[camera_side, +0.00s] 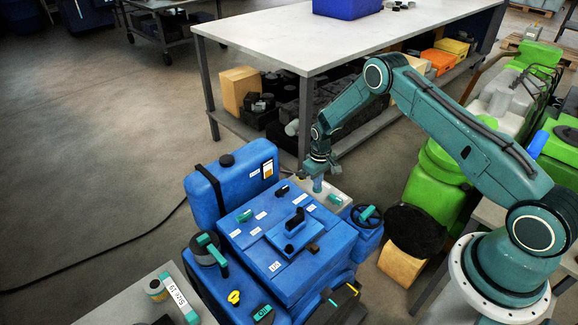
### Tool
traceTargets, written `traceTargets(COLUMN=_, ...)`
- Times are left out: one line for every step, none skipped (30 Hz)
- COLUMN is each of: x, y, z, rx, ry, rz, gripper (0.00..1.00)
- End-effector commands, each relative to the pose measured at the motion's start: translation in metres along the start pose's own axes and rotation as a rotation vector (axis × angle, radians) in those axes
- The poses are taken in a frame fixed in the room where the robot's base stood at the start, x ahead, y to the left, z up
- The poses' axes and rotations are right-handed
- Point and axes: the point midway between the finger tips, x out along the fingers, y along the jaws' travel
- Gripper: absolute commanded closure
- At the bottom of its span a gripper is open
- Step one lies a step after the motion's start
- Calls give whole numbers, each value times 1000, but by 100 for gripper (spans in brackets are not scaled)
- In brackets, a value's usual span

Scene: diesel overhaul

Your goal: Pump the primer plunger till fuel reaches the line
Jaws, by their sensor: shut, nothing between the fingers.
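The blue engine (300,265) stands at lower centre, with a blue tank (228,190) at its back left. My gripper (316,178) is shut and empty, pointing down at the engine's back right corner. Just under it is a small blue-grey upright cylinder (318,186), which may be the primer plunger; I cannot tell whether the fingers touch it. A pale plate (342,192) lies beside it, with a teal-handled part (335,199) on it. The inside of the fuel line and any fuel level do not show.
A black handle (295,219) and teal levers (212,246) stand up from the engine. A round blue canister (366,226) with a teal handle is to its right. A grey workbench (300,40) stands behind. A small table (120,305) is at the lower left.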

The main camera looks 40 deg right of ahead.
Motion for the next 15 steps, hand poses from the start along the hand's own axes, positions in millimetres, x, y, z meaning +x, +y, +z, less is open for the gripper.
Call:
traceTargets(x=0, y=0, z=0, rx=0, ry=1, rz=0, gripper=100)
traceTargets(x=0, y=0, z=0, rx=0, ry=1, rz=0, gripper=100)
traceTargets(x=0, y=0, z=0, rx=0, ry=1, rz=0, gripper=100)
traceTargets(x=0, y=0, z=0, rx=0, ry=1, rz=0, gripper=100)
traceTargets(x=0, y=0, z=0, rx=0, ry=1, rz=0, gripper=100)
traceTargets(x=-1, y=0, z=0, rx=0, ry=1, rz=0, gripper=100)
traceTargets(x=-1, y=0, z=0, rx=0, ry=1, rz=0, gripper=100)
traceTargets(x=-2, y=0, z=0, rx=0, ry=1, rz=0, gripper=100)
traceTargets(x=-3, y=0, z=0, rx=0, ry=1, rz=0, gripper=100)
traceTargets(x=-4, y=0, z=0, rx=0, ry=1, rz=0, gripper=100)
traceTargets(x=-6, y=0, z=0, rx=0, ry=1, rz=0, gripper=100)
traceTargets(x=-8, y=0, z=0, rx=0, ry=1, rz=0, gripper=100)
traceTargets(x=-9, y=0, z=0, rx=0, ry=1, rz=0, gripper=100)
traceTargets(x=-11, y=0, z=0, rx=0, ry=1, rz=0, gripper=100)
traceTargets(x=-13, y=0, z=0, rx=0, ry=1, rz=0, gripper=100)
